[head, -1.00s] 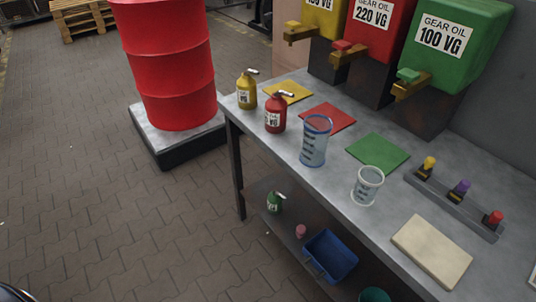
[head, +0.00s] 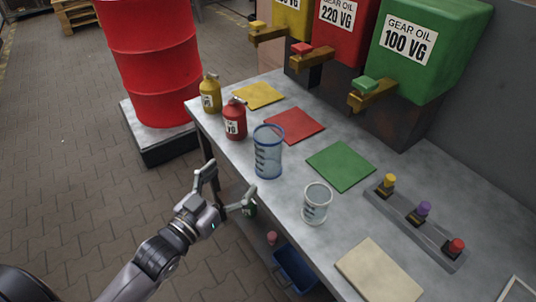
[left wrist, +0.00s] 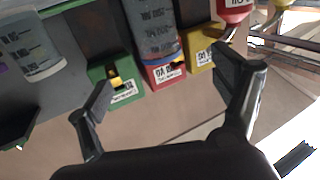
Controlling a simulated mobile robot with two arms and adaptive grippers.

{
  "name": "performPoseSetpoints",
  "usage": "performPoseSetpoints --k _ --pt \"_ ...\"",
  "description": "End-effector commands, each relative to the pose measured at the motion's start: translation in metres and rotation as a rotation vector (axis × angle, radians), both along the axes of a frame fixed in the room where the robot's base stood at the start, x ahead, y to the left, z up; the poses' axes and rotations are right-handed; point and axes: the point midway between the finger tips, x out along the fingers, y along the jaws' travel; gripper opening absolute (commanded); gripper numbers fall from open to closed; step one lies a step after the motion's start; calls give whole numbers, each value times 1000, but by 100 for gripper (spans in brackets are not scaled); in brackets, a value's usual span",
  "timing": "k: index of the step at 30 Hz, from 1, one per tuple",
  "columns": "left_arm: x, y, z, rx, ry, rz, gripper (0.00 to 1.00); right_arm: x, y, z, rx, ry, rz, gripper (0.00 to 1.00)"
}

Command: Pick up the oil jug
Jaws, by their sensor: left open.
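Vessels stand on the grey workbench (head: 262,215): a tall clear measuring jug with a blue rim (head: 268,152), a smaller clear jug with a whitish rim (head: 316,204), a red oil can (head: 234,120) and a yellow oil can (head: 210,95). A green can (head: 250,210) on the lower shelf is partly hidden by my left gripper. My left gripper (head: 230,184) is open and empty at the bench's front edge, apart from the blue-rimmed jug. The left wrist view shows the open fingers (left wrist: 168,82), with the blue-rimmed jug (left wrist: 153,30) beyond them. My right gripper is not in view.
Gear oil tanks with taps, including a green one (head: 425,50), stand at the bench's back. Yellow, red and green mats (head: 341,165) lie before them. A button strip (head: 415,222) and beige pad (head: 378,270) are at right. A red drum (head: 152,65) stands behind left.

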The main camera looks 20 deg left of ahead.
Motion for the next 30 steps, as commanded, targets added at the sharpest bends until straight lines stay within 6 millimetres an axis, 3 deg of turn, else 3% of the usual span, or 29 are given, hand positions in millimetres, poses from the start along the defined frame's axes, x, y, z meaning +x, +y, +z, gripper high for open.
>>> performPoseSetpoints --k 12,22,30 --pt "75 -20 2 2 -1 1 86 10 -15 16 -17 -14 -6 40" --pt "101 -29 1 0 1 1 86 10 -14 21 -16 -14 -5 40" --pt "136 -44 0 1 1 1 86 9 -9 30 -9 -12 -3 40"
